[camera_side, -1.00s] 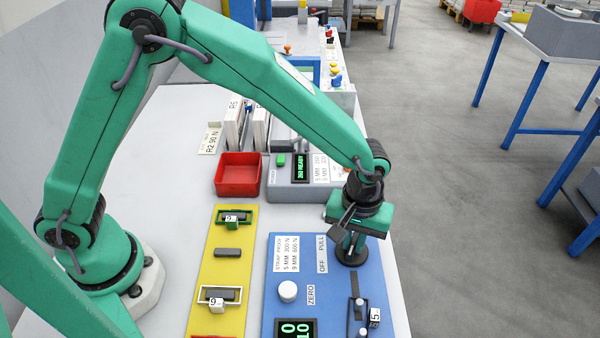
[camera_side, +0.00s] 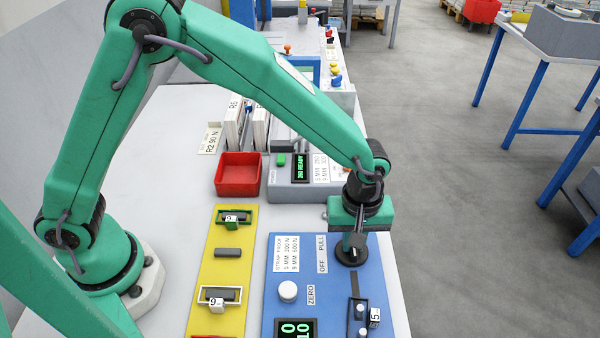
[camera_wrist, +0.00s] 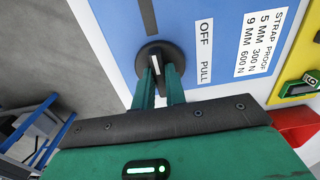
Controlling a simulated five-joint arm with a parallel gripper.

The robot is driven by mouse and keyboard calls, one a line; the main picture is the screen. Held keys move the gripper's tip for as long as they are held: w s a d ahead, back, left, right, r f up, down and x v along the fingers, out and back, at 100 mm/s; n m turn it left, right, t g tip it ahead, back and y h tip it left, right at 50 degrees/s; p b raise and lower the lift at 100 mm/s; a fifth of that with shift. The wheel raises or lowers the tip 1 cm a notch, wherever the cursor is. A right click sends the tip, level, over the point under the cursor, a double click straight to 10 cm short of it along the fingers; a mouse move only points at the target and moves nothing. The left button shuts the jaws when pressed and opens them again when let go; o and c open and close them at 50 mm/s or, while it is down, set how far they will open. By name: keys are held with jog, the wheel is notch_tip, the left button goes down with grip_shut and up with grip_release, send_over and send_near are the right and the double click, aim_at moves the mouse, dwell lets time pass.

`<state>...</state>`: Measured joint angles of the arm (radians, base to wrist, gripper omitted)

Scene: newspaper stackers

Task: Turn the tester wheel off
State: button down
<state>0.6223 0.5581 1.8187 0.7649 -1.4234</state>
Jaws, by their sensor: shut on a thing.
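The tester wheel is a round black knob (camera_wrist: 177,72) with a raised bar and a white pointer line, on the blue tester panel (camera_side: 303,270). In the wrist view, OFF and PULL labels (camera_wrist: 205,50) are printed beside it, and the white line points roughly away from my gripper. The wheel (camera_side: 350,258) also shows in the side view, under my gripper. My gripper (camera_wrist: 160,84) is shut on the wheel's raised bar, one green finger on each side. The fingers partly cover the wheel.
A yellow board (camera_side: 225,268) with strap pieces in holders lies left of the panel. A red bin (camera_side: 238,176) and a grey unit with a green READY display (camera_side: 301,168) stand behind it. A white ZERO button (camera_side: 288,291) and a slide with a 5 tag (camera_side: 374,316) are on the panel.

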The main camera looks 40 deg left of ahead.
jog(key=c, duration=1.4)
grip_release()
jog(key=shift+c, duration=0.2)
jog(key=shift+r, duration=0.15)
jog(key=shift+r, duration=3.8)
